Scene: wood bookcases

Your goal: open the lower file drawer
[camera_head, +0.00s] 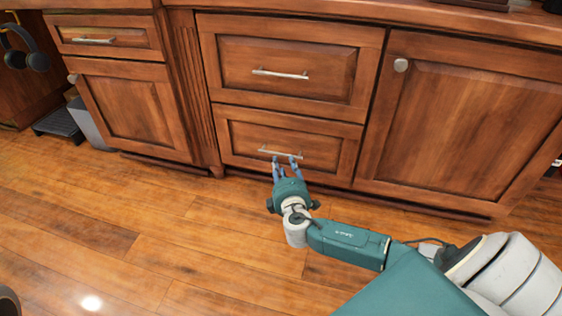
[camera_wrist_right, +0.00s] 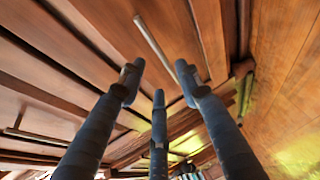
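The lower file drawer (camera_head: 240,139) is a wood panel front below another drawer, and it looks shut. Its silver bar handle (camera_head: 268,152) runs across the middle of the front. My right gripper (camera_head: 287,160) is at this handle, its fingertips just below or in front of the bar. In the right wrist view, the three dark fingers of my right gripper (camera_wrist_right: 159,82) are spread apart with nothing between them. A silver bar handle (camera_wrist_right: 153,42) lies just beyond the fingertips there. I cannot tell whether a finger touches it. My left gripper is not in view.
The upper drawer (camera_head: 235,60) with its own handle (camera_head: 280,73) is shut. A cabinet door (camera_head: 460,120) stands to the right, and another cabinet (camera_head: 130,105) to the left. A grey bin (camera_head: 88,124) is at far left. The wood floor (camera_head: 150,220) in front is clear.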

